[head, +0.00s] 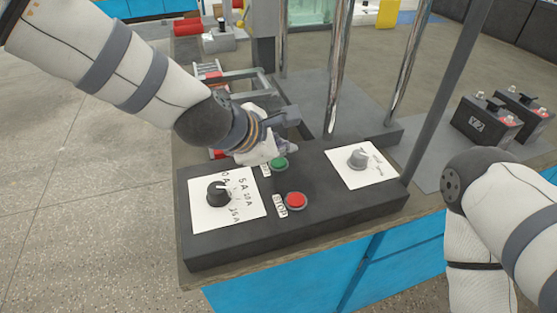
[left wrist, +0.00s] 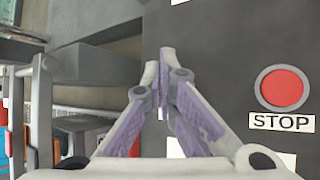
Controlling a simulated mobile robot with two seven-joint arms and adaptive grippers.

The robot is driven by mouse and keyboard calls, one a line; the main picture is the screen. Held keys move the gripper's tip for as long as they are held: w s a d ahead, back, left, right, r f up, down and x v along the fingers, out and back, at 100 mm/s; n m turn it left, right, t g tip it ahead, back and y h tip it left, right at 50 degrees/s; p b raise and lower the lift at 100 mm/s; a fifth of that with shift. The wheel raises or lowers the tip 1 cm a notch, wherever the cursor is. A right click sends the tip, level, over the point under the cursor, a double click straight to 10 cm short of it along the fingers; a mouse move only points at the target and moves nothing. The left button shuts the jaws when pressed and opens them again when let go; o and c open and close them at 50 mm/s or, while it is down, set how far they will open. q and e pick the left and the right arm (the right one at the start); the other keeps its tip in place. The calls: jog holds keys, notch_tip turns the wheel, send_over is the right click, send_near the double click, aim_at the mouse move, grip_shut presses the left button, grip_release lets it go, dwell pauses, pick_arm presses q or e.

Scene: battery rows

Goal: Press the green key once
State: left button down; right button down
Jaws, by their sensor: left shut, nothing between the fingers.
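The green key (head: 279,162) is a round button on the black control panel (head: 330,215), behind the red stop button (head: 296,200). My left gripper (head: 273,152) is shut and empty, close over the green key and partly covering it. I cannot tell whether it touches the key. In the left wrist view the closed fingertips (left wrist: 165,62) are above the dark panel, with the red button (left wrist: 282,89) to their right. The green key does not show there. My right arm is at the right of the head view; its gripper is out of view.
A black knob (head: 218,193) on a white dial plate is at the panel's left, a grey knob (head: 358,158) at its right. Metal posts (head: 338,70) rise behind the panel. Two batteries (head: 486,121) stand at the right.

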aim_at(281, 164)
pick_arm(q)
jog(key=shift+f, duration=0.2)
jog(key=shift+f, duration=0.25)
jog(key=shift+f, duration=0.4)
pick_arm(e)
jog(key=shift+s+f, duration=0.1)
dwell(0.5)
dwell(0.4)
pick_arm(q)
jog(key=shift+r+p, duration=0.45)
jog(key=shift+r, duration=0.35)
pick_arm(e)
jog(key=shift+w+r, duration=0.55)
jog(key=shift+r, duration=0.05)
